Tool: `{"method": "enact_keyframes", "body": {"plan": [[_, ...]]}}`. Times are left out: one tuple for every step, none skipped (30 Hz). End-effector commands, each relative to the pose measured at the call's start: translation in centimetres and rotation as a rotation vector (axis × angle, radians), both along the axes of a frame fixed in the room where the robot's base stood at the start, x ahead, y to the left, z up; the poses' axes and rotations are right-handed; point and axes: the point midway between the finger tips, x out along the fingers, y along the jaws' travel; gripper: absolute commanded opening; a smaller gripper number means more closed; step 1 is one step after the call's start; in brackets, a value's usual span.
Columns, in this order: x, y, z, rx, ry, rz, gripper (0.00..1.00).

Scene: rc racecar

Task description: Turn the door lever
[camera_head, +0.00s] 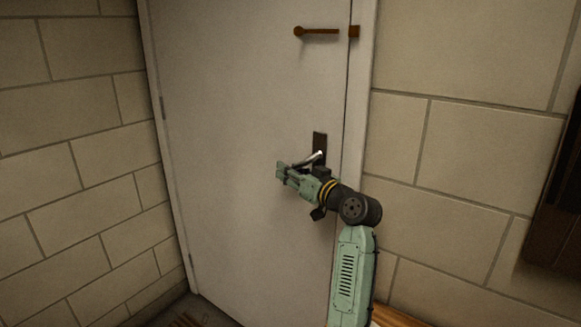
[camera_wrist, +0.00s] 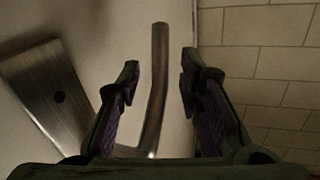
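The white door (camera_head: 240,90) stands upright in its frame and looks shut. Its metal lever (camera_head: 314,158) sticks out from a dark backplate (camera_head: 319,139) near the door's right edge. In the wrist view the lever (camera_wrist: 157,85) runs between the two fingers of my gripper (camera_wrist: 158,88), with a gap on each side. The backplate (camera_wrist: 45,90) lies left of the fingers there and looks tilted. In the head view my gripper (camera_head: 281,172) is at the lever and hides part of it. My gripper is open.
A brown bolt-like latch (camera_head: 318,31) sits higher on the door, near the frame. Pale block walls (camera_head: 470,150) flank the door on both sides. A dark brown object (camera_head: 560,220) is at the right edge.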

Motion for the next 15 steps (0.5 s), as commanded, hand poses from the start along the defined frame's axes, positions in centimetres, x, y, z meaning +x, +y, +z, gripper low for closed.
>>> {"method": "enact_keyframes", "body": {"plan": [[0.25, 0.22, 0.09, 0.0, 0.0, 0.0, 0.33], [0.34, 0.28, 0.07, 0.0, 0.0, 0.0, 0.33], [0.43, 0.33, 0.03, 0.0, 0.0, 0.0, 0.33], [0.47, 0.36, 0.01, 0.0, 0.0, 0.0, 0.33], [0.49, 0.37, -0.01, 0.0, 0.0, 0.0, 0.33], [0.49, 0.38, -0.02, 0.0, 0.0, 0.0, 0.33], [0.49, 0.38, -0.03, 0.0, 0.0, 0.0, 0.33], [0.48, 0.37, -0.03, 0.0, 0.0, 0.0, 0.33], [0.48, 0.37, -0.03, 0.0, 0.0, 0.0, 0.33], [0.48, 0.37, -0.03, 0.0, 0.0, 0.0, 0.33], [0.48, 0.37, -0.02, 0.0, 0.0, 0.0, 0.32], [0.47, 0.36, -0.02, 0.0, 0.0, 0.0, 0.3], [0.47, 0.36, -0.02, 0.0, 0.0, 0.0, 0.28], [0.45, 0.36, -0.02, 0.0, 0.0, 0.0, 0.26], [0.46, 0.35, -0.02, 0.0, 0.0, 0.0, 0.23]]}}
